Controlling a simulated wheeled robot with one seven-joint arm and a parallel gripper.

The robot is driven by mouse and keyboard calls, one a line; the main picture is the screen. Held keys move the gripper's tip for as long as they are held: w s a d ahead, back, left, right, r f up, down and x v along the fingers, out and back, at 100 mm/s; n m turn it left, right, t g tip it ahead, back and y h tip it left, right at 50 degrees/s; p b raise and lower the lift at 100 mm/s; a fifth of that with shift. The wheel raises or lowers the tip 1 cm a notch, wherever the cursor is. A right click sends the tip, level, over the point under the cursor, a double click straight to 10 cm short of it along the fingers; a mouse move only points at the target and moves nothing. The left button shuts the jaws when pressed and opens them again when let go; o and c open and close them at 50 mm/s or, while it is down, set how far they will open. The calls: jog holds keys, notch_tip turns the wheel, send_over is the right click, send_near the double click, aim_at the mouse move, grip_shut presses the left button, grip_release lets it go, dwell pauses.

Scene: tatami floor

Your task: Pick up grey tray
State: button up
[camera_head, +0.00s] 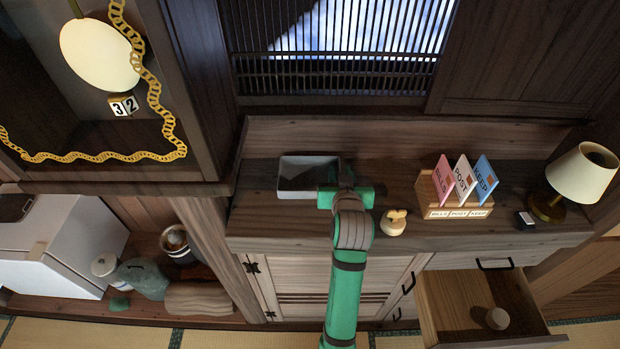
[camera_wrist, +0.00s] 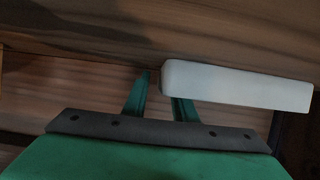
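The grey tray (camera_head: 309,160) is a shallow open rectangle on the wooden cabinet top, left of the middle in the head view. My gripper (camera_head: 345,196) is at its front right corner and hides part of it. In the wrist view the tray shows as a long pale side (camera_wrist: 240,86) running right from the fingers. My gripper's two green fingers (camera_wrist: 156,92) stand apart with wood visible between them. The tray's end hides the tip of the right finger. I cannot tell whether the fingers touch the tray.
On the cabinet right of my arm are a small yellowish figure (camera_head: 394,222), a card holder (camera_head: 456,212) with three cards, a small dark block (camera_head: 524,220) and a lamp (camera_head: 582,174). An open drawer (camera_head: 465,305) juts out below. Shelving (camera_head: 95,186) stands left.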

grip_shut()
jog(key=shift+r, duration=0.1)
